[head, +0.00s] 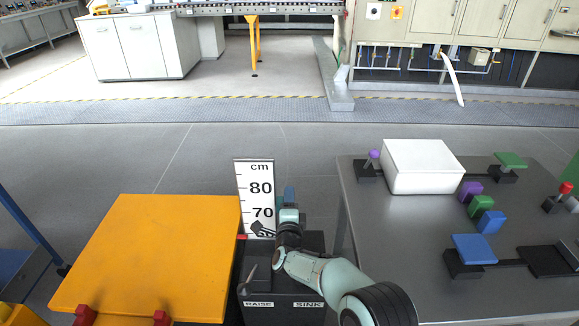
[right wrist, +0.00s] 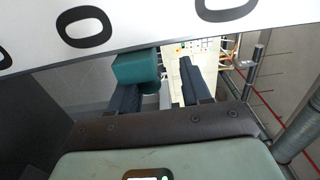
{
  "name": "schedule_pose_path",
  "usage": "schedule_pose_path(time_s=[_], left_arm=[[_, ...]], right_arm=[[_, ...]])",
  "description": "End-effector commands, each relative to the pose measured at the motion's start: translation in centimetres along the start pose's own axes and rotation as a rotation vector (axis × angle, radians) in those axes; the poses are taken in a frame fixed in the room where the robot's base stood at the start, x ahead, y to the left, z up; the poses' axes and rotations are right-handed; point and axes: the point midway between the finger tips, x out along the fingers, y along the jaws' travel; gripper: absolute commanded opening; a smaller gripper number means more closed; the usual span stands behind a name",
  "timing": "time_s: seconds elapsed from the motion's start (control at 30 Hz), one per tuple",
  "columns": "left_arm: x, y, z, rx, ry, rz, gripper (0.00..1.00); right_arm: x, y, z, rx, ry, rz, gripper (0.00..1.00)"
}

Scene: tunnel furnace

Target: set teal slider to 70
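A white cm scale board (head: 257,176) stands upright beyond a black box, with 80 and 70 readable. A dark pointer (head: 262,229) lies across it below the 70. My right gripper (head: 289,201) is just right of the board, pointing away from me. In the right wrist view, the teal slider knob (right wrist: 137,68) is between its two dark fingers. It is close to the left finger, with a visible gap to the right finger, so the gripper is open around it. Contact with the left finger cannot be told. In the head view the knob is hard to separate from the gripper. My left gripper is out of view.
The black box (head: 283,286) carries RAISE and SINK labels and a grey lever (head: 250,279). An orange tabletop (head: 160,250) is close on the left. A grey table (head: 400,235) on the right holds a white box (head: 422,166) and several coloured blocks.

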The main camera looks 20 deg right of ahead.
Motion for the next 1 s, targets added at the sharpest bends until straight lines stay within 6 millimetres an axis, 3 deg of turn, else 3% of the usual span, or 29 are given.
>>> schedule_pose_path(time_s=[0.03,0.1,0.5,0.77,1.0], left_arm=[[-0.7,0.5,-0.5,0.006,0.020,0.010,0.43],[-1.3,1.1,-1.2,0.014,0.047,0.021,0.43],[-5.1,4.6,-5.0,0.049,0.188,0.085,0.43],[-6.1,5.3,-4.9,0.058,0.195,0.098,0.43],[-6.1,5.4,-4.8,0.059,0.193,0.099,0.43]], right_arm=[[0.0,-1.9,0.0,0.004,0.000,-0.006,0.47],[0.0,-3.7,0.0,0.004,0.000,-0.007,0.47],[-0.1,-13.1,0.0,0.004,0.001,-0.007,0.47],[-0.1,-16.3,0.0,0.005,0.001,-0.014,0.47],[-0.1,-16.8,0.1,0.005,-0.001,-0.019,0.60]])
